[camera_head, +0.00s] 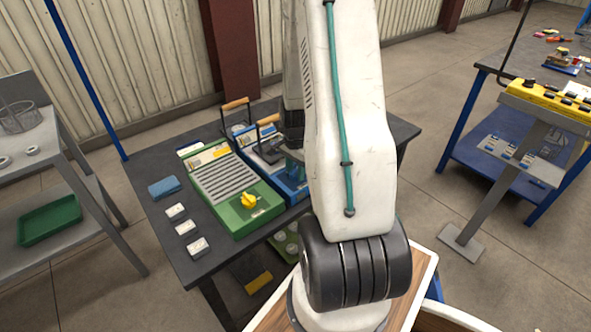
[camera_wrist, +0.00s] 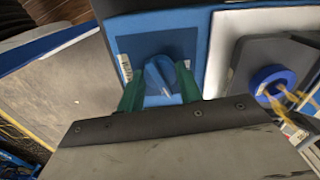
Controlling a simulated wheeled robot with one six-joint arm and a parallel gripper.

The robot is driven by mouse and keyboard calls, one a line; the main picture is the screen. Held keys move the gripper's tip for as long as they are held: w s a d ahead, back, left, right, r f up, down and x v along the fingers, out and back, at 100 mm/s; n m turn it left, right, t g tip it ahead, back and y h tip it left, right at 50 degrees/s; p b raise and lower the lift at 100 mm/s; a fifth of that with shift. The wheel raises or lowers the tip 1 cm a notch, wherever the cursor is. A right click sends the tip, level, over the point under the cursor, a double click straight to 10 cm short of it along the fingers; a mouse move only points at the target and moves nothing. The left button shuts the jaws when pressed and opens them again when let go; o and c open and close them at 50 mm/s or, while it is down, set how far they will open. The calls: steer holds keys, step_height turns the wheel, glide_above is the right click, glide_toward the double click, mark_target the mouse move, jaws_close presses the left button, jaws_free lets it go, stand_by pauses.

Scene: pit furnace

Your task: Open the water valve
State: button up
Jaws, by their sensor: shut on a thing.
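A blue knob (camera_wrist: 161,75) with a raised grip stands on a blue panel (camera_wrist: 130,42) in the wrist view. My gripper (camera_wrist: 160,85) has its green fingers on either side of the knob and is shut on it. In the head view, the blue unit (camera_head: 290,187) sits on the dark table, beside a green unit. There, my arm hides most of the blue unit and the knob. No label in view names the water valve.
A blue block (camera_head: 164,187) and small white blocks lie left on the table (camera_head: 150,210). A blue ring (camera_wrist: 274,82) on a grey plate is right of the knob.

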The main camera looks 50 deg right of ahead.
mark_target(295, 170)
steer(key=shift+m, duration=2.1)
steer(key=o, duration=1)
steer(key=shift+r, duration=0.1)
step_height(295, 170, up, 8)
steer(key=shift+f, duration=0.15)
